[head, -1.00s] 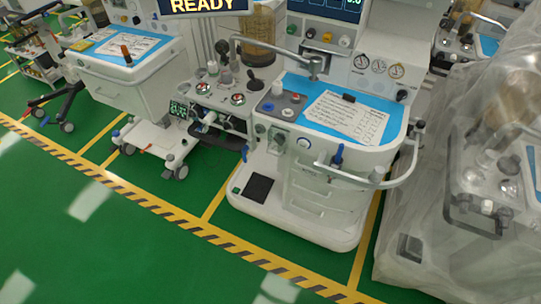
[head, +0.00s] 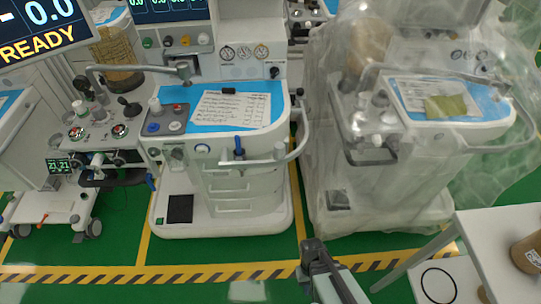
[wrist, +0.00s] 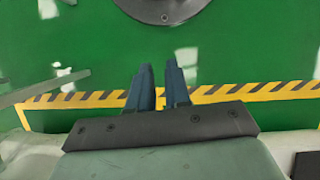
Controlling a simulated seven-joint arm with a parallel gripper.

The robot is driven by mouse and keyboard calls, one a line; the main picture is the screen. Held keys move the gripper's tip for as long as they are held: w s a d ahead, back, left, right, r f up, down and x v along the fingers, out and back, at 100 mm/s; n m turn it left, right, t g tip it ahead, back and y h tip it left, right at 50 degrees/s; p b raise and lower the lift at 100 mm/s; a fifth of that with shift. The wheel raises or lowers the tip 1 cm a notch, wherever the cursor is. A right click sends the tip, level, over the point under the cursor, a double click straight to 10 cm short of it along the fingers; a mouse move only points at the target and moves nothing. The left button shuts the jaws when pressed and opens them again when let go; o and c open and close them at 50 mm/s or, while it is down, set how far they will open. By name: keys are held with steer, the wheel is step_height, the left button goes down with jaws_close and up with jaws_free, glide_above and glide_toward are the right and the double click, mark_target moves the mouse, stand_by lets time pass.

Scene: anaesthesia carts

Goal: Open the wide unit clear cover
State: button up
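A clear, wrinkled plastic cover (head: 330,150) hangs over the anaesthesia machine at the right in the head view and reaches nearly to the floor. Through it I see blue work surfaces, a paper sheet, a yellowish cloth or pad and a curved handle rail. I cannot tell where its opening edge is. My gripper (head: 314,246) is low in the head view, in front of and below the cover, apart from it. In the wrist view my gripper (wrist: 160,68) has two dark fingers with a narrow gap and nothing between them, over green floor.
An uncovered machine (head: 222,165) with a front rail and drawers stands left of the covered one. A white table (head: 500,235) with a brown jar (head: 527,253) stands at the lower right. Green floor with a yellow-black stripe (head: 200,275) runs along the front.

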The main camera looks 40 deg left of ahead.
steer(key=s+a+r+n+t+y, duration=0.25)
steer(key=s+a+r+n, duration=0.2)
steer(key=s+a, duration=0.55)
steer(key=s+a+r+n+t+y, duration=0.1)
steer(key=s+a+r+n+t, duration=0.4)
steer(key=a, duration=0.9)
steer(key=s+a+r+n+t+y, duration=0.1)
steer(key=s+a+r+n, duration=0.2)
steer(key=s+a+r, duration=0.55)
steer(key=t+y, duration=0.5)
steer(key=t, duration=0.4)
glide_toward(175, 159)
steer(key=s+d+f, duration=0.2)
steer(key=s+d, duration=0.2)
steer(key=s, duration=0.2)
steer(key=x, duration=1.3)
steer(key=shift+w+f+n, duration=0.2)
steer(key=shift+f+n, duration=0.1)
steer(key=shift+n, duration=0.15)
steer(key=shift+a, duration=0.15)
jaws_close()
